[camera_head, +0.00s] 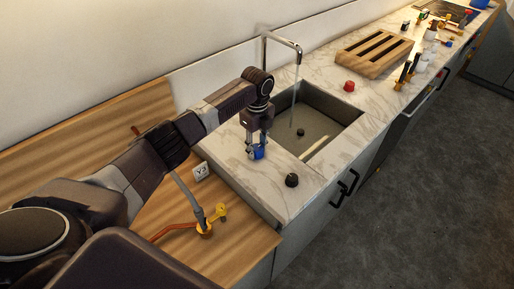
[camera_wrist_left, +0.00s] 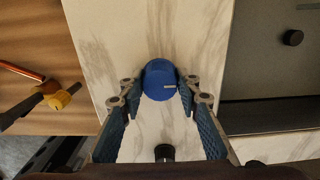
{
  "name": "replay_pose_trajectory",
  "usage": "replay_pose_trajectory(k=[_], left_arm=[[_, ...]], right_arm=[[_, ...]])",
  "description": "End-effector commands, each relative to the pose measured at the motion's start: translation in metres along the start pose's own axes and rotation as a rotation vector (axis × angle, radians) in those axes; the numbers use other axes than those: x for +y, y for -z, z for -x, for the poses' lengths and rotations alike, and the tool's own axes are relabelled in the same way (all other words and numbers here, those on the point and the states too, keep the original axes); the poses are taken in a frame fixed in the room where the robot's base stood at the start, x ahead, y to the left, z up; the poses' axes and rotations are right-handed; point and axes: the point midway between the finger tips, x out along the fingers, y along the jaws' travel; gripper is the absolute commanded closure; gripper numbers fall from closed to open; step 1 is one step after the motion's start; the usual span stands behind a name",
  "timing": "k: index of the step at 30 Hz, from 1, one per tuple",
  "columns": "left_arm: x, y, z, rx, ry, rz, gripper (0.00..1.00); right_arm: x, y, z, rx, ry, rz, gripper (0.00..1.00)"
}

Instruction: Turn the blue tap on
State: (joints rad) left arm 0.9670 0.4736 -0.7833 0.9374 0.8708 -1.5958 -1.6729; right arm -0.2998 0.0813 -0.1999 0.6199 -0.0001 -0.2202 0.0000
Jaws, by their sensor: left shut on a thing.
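The blue tap is a round blue knob (camera_head: 259,153) on the pale marble counter, left of the sink. In the left wrist view the knob (camera_wrist_left: 160,80) stands between my fingertips, with a small light mark on its top. My left gripper (camera_head: 256,146) points down over it and is shut on it, one finger on each side (camera_wrist_left: 158,90). A metal spout (camera_head: 283,40) arches over the sink (camera_head: 340,108). A thin pale line hangs below the spout; it looks like a water stream. My right gripper is not in view.
A black knob (camera_head: 291,180) stands near the counter's front edge and a red knob (camera_head: 349,86) is beyond the sink. A wooden rack (camera_head: 375,54) and several small items lie farther back. A yellow-handled valve (camera_head: 218,213) lies on the wooden counter at left.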

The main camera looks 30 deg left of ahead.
Motion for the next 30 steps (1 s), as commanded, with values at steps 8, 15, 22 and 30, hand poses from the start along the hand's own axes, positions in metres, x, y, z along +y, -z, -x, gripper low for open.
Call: replay_pose_trajectory(k=[8, 15, 22, 30], left_arm=[[-0.0027, -0.0009, 0.0036, -0.002, 0.008, -0.012, 0.93], [-0.0028, -0.001, 0.0037, -0.003, 0.009, -0.011, 0.64], [-0.0014, -0.0006, 0.0019, -0.002, 0.004, -0.01, 0.52], [-0.0014, -0.0006, 0.0093, -0.001, 0.004, -0.01, 0.52]], right_arm=[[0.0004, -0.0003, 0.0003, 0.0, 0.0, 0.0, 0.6], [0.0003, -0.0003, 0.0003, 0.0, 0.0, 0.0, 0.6], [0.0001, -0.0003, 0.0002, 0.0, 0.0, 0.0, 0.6], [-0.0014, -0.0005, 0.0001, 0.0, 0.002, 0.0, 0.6]])
